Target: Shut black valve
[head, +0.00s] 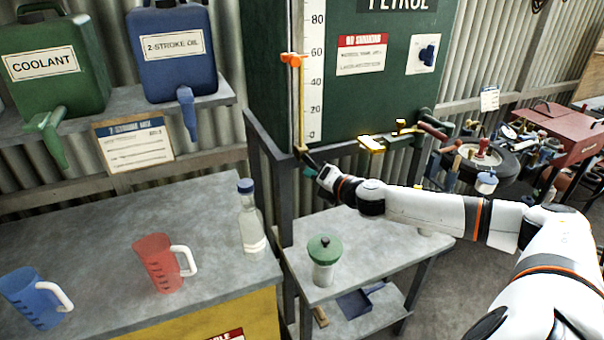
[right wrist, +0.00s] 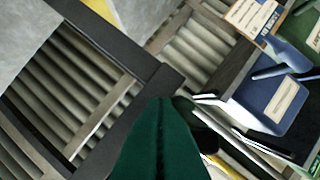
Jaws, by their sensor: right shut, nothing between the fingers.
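A small brass fitting with a dark lever, which looks like the black valve (head: 304,152), is at the gauge's foot. My right gripper (head: 309,166) is just below and beside it, shut and empty. In the right wrist view, its dark green fingers (right wrist: 163,105) are together, with a black part (right wrist: 200,122) close on their right. I cannot tell whether they touch. The lever's exact angle is unclear. My left gripper is not in view.
The dark tank stand (head: 268,150) is close to my right gripper. A bottle (head: 250,220), red jug (head: 160,265) and green-lidded jar (head: 324,250) stand below.

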